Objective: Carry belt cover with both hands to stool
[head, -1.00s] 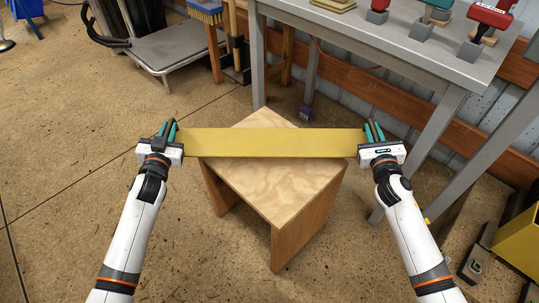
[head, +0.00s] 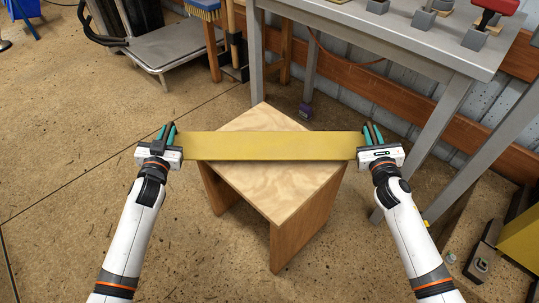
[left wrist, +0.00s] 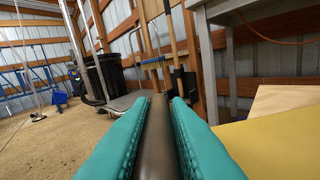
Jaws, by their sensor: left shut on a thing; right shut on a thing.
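The belt cover (head: 270,146) is a long, flat yellow bar. It spans level between my two grippers and crosses over the middle of the wooden stool (head: 282,192). Whether it touches the stool top or hovers just above it cannot be told. My left gripper (head: 167,131) is shut at its left end, and my right gripper (head: 373,132) is shut at its right end. In the left wrist view, a dark rounded bar (left wrist: 156,130) lies between the teal fingers, with the yellow cover (left wrist: 270,142) and the pale stool top (left wrist: 283,102) to the right.
A grey metal workbench (head: 400,40) stands behind and to the right, its legs near the stool. A grey flat cart (head: 178,45) and a broom (head: 204,10) are at the back left. A yellow box (head: 522,238) is at the right edge. Floor at left is clear.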

